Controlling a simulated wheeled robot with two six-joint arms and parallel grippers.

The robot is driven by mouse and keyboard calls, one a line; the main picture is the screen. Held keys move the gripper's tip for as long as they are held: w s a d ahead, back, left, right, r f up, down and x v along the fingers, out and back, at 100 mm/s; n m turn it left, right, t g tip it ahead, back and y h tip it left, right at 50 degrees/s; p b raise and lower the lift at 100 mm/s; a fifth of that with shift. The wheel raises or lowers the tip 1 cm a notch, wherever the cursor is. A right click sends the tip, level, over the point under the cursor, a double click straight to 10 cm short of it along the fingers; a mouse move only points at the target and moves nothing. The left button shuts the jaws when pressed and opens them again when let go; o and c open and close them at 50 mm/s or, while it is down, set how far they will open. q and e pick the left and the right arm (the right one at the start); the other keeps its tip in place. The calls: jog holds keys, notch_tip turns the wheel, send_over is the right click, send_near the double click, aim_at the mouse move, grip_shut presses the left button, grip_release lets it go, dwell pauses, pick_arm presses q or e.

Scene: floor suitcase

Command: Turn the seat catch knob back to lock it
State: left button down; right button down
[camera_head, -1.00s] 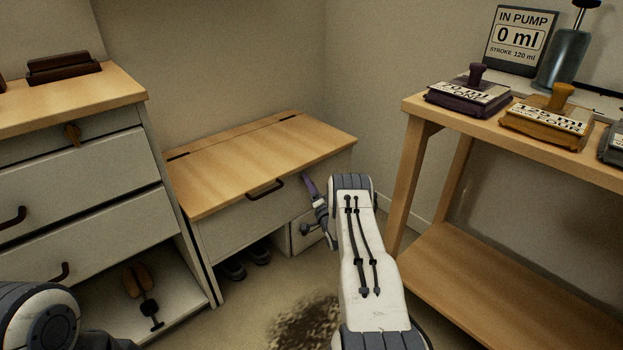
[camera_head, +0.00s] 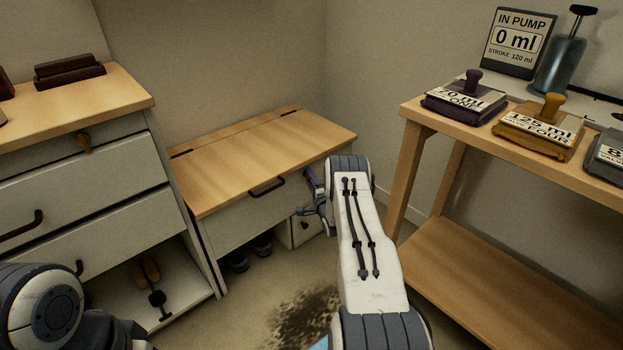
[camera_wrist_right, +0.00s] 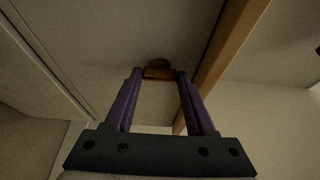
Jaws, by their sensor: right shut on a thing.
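The wooden bench seat (camera_head: 255,150) stands in the corner with its lid down and a dark handle on its front edge. My right gripper (camera_head: 312,183) is at the right part of the bench, mostly hidden by my own arm in the head view. In the right wrist view its two purple fingers (camera_wrist_right: 158,76) are shut on a small brown knob (camera_wrist_right: 158,66) by a pale panel. The knob is hidden in the head view, and its exact turn angle cannot be told. My left arm shows at bottom left, but its gripper is out of view.
A drawer cabinet (camera_head: 75,200) stands left of the bench, with shoes on its low shelf. A wooden table (camera_head: 420,113) with labelled blocks and a pump (camera_head: 560,65) is at right. Shoes (camera_head: 250,252) lie under the bench. A dark stain (camera_head: 305,318) marks the floor.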

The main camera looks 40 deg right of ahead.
jog(key=shift+s+d+f, duration=0.1)
jog(key=shift+c, duration=1.2)
grip_release()
jog(key=p+v, duration=0.4)
jog(key=v, duration=0.6)
jog(key=shift+s, duration=0.2)
